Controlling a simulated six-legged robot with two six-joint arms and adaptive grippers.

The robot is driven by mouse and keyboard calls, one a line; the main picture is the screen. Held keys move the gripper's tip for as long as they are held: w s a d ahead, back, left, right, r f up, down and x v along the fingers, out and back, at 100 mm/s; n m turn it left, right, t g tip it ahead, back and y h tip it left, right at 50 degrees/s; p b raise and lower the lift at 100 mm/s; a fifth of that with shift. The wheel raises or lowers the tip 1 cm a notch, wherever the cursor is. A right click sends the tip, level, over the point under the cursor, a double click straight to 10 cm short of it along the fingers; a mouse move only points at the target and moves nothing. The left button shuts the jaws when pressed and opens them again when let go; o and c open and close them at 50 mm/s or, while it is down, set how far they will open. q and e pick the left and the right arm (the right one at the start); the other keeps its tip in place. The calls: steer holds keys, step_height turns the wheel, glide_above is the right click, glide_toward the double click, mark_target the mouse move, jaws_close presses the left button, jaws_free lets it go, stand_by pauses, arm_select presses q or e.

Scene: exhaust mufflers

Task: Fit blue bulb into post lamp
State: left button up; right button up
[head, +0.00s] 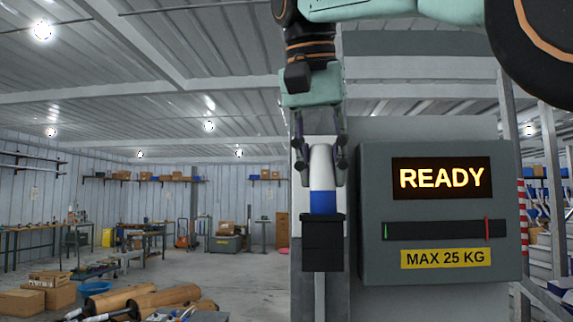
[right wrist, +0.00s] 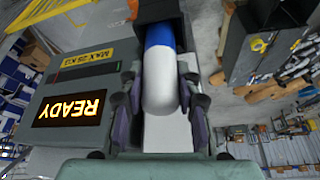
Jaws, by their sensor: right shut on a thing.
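The blue bulb (head: 322,201) is upright, with a white rounded upper part and a blue lower part. My right gripper (head: 320,168) comes from above and is shut on the white part, a finger on each side. The bulb also shows between the fingers in the right wrist view (right wrist: 159,78). The blue end meets the top rim of a black square holder (head: 322,247), which looks like the post lamp's socket. The bulb's lowest end is hidden, so I cannot tell how deep it sits. My left gripper is not in view.
A grey panel (head: 440,270) reading READY and MAX 25 KG stands close on the right of the holder. A grey post stands behind the holder. Cardboard boxes (head: 37,300) and brown cylinders (head: 150,298) lie at lower left. Workbenches stand far back.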

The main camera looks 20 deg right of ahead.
steer(key=o, duration=1.2)
steer(key=shift+w+a, duration=0.15)
steer(key=shift+w, duration=0.15)
steer(key=shift+c, duration=0.2)
steer(key=shift+o, duration=0.4)
steer(key=shift+s, duration=0.35)
steer(key=shift+w, duration=0.3)
steer(key=shift+s, duration=0.25)
steer(key=shift+w, duration=0.15)
